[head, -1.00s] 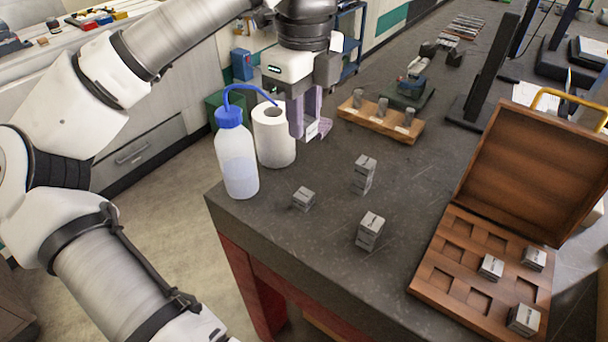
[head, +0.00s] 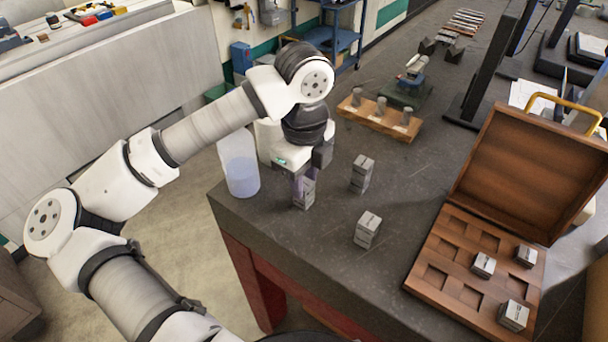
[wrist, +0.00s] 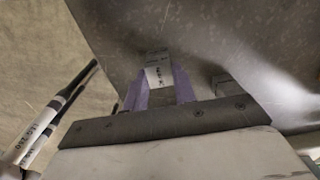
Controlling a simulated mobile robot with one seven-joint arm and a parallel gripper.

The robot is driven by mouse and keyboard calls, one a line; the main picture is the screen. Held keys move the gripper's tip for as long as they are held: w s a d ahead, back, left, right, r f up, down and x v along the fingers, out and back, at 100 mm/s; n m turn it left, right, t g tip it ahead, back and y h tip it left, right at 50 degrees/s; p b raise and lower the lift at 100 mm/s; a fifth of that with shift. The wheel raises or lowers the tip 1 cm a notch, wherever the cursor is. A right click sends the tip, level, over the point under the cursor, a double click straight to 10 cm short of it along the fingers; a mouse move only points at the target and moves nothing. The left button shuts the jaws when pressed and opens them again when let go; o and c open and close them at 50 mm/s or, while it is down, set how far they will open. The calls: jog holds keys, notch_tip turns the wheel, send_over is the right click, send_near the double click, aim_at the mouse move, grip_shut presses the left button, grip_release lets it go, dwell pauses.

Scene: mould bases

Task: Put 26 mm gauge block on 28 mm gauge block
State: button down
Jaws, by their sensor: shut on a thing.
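My gripper (head: 303,184) is shut on a grey gauge block (head: 308,186), with its purple fingers on either side. In the wrist view this block (wrist: 158,76) shows a printed label, too small to read. Another grey gauge block (head: 302,204) stands on the bench directly under the held one. The two appear in line, one above the other; I cannot tell whether they touch fully. I cannot read which sizes they are.
An open wooden case (head: 452,283) with several blocks in its pockets stands at the right. A wash bottle (head: 240,165) is just left of my gripper, and the paper roll is mostly hidden behind my arm. A wooden holder with metal cylinders (head: 400,128) lies behind. The front bench edge is close.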

jog(key=shift+f, duration=0.15)
jog(key=c, duration=1.1)
grip_release()
notch_tip(320, 180, up, 12)
jog(key=b, duration=0.3)
jog(key=shift+r, duration=0.2)
